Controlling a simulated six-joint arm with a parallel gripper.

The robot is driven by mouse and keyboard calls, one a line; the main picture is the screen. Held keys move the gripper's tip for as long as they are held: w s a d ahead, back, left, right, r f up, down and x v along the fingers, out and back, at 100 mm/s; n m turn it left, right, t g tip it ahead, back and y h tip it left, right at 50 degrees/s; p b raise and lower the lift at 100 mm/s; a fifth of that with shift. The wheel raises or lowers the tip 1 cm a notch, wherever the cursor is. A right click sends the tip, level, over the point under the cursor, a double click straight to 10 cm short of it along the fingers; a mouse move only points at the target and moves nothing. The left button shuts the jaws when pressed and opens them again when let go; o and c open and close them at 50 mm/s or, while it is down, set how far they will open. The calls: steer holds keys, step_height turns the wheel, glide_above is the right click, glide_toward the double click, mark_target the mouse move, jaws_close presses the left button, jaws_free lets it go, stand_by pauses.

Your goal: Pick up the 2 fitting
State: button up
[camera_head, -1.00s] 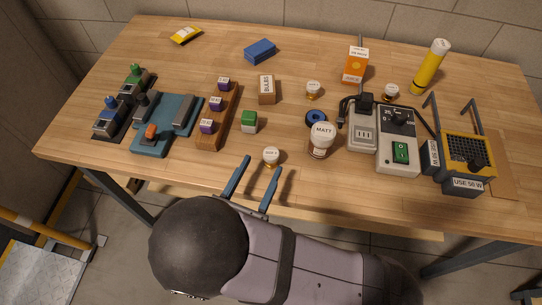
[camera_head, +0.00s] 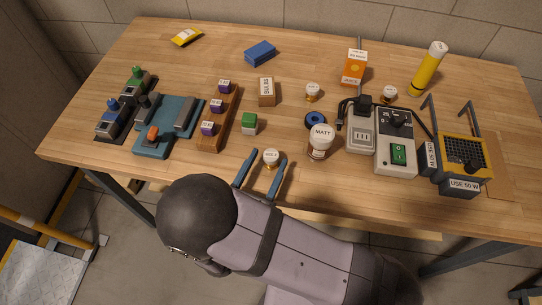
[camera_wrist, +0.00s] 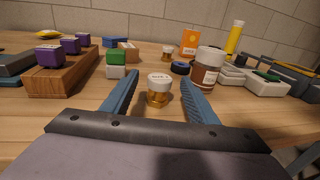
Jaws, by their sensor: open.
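Three small fittings with white labelled tops and brass-coloured bases stand upright on the table. The nearest fitting (camera_head: 271,157) stands between the two blue fingers of my gripper (camera_head: 268,161). The wrist view shows this fitting (camera_wrist: 158,90) just ahead and between the open fingers, with a gap on each side. A second fitting (camera_head: 313,91) stands mid-table and a third fitting (camera_head: 390,93) stands beside the grey power unit. The labels are too small to read surely, so I cannot tell which is the 2. My gripper is open and empty.
A brown MATT jar (camera_head: 320,146) stands close right of my gripper. A green and white block (camera_head: 249,123) and a wooden rack with purple cubes (camera_head: 230,115) are to the left. A blue ring (camera_head: 316,120) lies behind. The table's front edge is near.

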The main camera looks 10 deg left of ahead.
mark_target(271, 155)
steer(key=shift+p+x, duration=0.4)
steer(key=shift+x, duration=1.25)
steer(key=shift+c, duration=0.4)
steer(key=c, duration=1.1)
steer(key=shift+r, duration=0.15)
steer(key=shift+r, duration=4.95)
